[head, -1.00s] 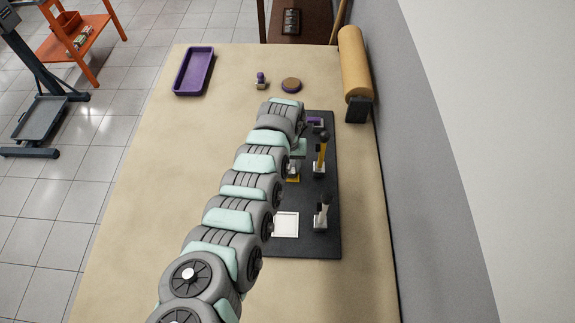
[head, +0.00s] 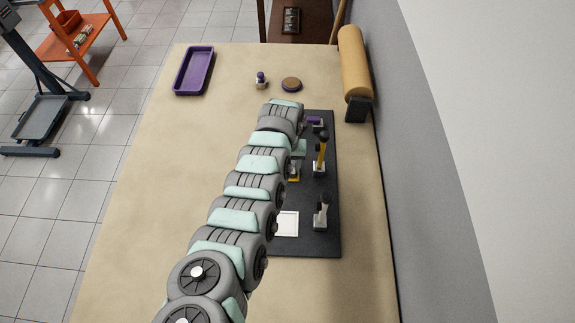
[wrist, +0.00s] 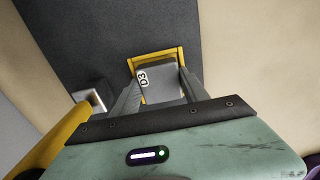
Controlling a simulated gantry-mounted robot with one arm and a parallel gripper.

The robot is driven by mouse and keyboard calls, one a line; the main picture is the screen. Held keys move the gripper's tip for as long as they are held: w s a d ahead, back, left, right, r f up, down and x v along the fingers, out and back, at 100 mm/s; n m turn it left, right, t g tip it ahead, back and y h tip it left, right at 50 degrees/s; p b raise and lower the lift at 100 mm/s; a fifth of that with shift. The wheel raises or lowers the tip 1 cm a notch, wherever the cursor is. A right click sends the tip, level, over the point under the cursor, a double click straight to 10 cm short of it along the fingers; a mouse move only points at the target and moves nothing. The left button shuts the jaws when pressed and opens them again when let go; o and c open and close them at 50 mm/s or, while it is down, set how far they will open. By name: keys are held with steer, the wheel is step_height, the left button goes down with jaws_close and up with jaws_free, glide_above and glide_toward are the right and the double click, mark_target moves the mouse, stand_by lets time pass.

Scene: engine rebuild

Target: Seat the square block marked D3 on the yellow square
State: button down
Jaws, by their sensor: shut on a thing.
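The grey square block marked D3 (wrist: 166,84) is between the two fingers of my gripper (wrist: 160,92), which is shut on it. The yellow square (wrist: 157,58) shows as a frame around the block's far and side edges in the wrist view. The block looks roughly in line with it; I cannot tell whether it is down inside the frame or just above it. In the head view only a small part of the yellow square (head: 294,178) shows beside my arm. My gripper and the block are mostly hidden there.
A dark mat (head: 310,246) carries a white square (head: 287,223), a clamp with a yellow handle (head: 321,152) and a clamp with a pale handle (head: 322,214). A purple tray (head: 178,88), a small purple-topped piece (head: 261,80) and a round disc (head: 291,84) lie farther back.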

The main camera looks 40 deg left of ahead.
steer(key=shift+c, duration=2.4)
jaws_free()
step_height(320, 180, up, 11)
steer(key=shift+p, duration=0.35)
